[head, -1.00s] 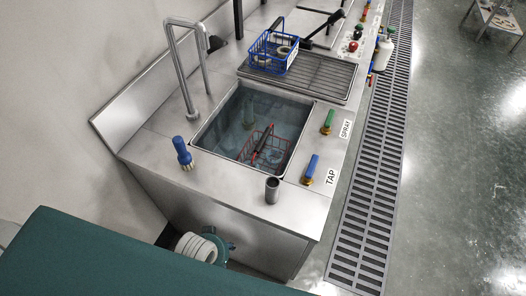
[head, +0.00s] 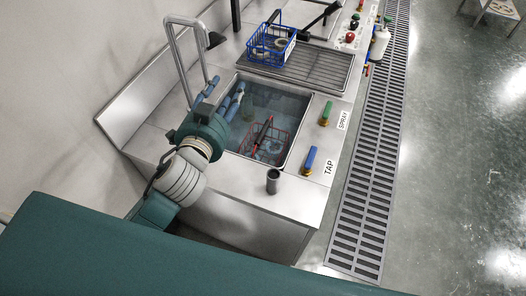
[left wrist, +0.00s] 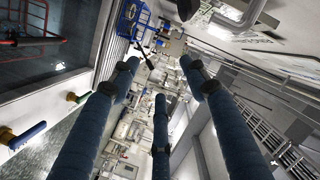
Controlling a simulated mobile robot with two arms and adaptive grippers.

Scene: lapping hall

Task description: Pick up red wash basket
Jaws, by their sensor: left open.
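The red wire wash basket (head: 270,147) sits in the water of the sink, near the front right of the basin, with its dark-and-red handle (head: 264,130) sticking up. Its contents are hard to make out. The basket also shows at the upper left of the left wrist view (left wrist: 32,41). My left gripper (head: 226,91) is open over the left rim of the sink, its blue fingers pointing away toward the back. It is apart from the basket, to its left. The left wrist view shows its spread fingers (left wrist: 160,74) with nothing between them. My right gripper is not seen.
A blue wire basket (head: 270,45) with parts stands on the drain rack (head: 318,70) behind the sink. A tall bent faucet (head: 176,58) rises close to my left gripper.

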